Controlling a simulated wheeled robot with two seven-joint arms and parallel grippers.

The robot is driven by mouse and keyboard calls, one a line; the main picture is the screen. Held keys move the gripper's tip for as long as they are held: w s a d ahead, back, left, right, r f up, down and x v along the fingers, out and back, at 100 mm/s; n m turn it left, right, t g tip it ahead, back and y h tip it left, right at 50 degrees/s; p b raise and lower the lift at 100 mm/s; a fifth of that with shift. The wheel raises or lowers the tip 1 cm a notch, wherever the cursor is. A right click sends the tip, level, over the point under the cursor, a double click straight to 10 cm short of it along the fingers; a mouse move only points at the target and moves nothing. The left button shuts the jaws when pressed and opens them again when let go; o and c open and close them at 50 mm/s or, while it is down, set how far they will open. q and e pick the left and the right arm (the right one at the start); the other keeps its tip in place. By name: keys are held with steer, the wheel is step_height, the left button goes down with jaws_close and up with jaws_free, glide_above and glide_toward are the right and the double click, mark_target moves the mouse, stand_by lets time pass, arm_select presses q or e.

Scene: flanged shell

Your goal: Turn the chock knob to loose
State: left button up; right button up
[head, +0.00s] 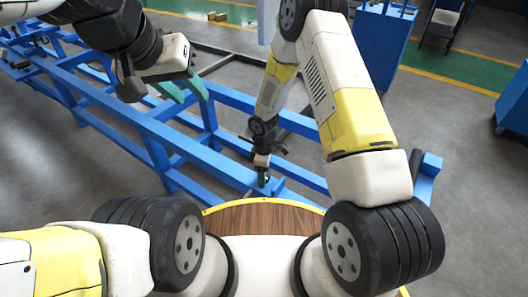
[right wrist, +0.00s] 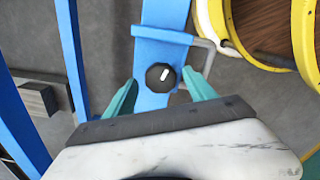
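The chock knob (right wrist: 160,76) is a round black knob with a white mark pointing up and slightly right, on a blue beam in the right wrist view. My right gripper (right wrist: 160,90) is open, with one teal finger on each side of the knob and visible gaps between fingers and knob. In the head view my right gripper (head: 264,176) is small, low over the end of the blue frame; the knob cannot be made out there. My left gripper (head: 186,92) is open and empty above the blue frame, its green fingers apart.
The blue frame (head: 130,119) runs from the upper left to the centre. A grey bent rod (right wrist: 207,55) stands right of the knob beside the blue beam. A blue cabinet (head: 381,45) stands at the back right.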

steer(key=shift+r, duration=3.9)
steer(key=shift+d+r, duration=0.1)
steer(key=shift+r, duration=0.1)
steer(key=s+d+r+m+t, duration=0.1)
steer(key=d+r+m, duration=0.35)
steer(key=r, duration=0.75)
steer(key=s+d+r+m+t, duration=0.1)
steer(key=d+r+m+t, duration=0.3)
steer(key=r, duration=0.8)
steer(key=s+d+r+m+y, duration=0.1)
steer(key=s+d+r+m, duration=0.1)
steer(key=s+r, duration=0.5)
steer(key=s+d+r+m+t+y, duration=0.1)
steer(key=s+d+r+m, duration=0.2)
steer(key=s+r, duration=0.3)
steer(key=shift+s+d+r+m, duration=0.35)
steer(key=shift+s+m, duration=0.5)
steer(key=shift+s, duration=1.2)
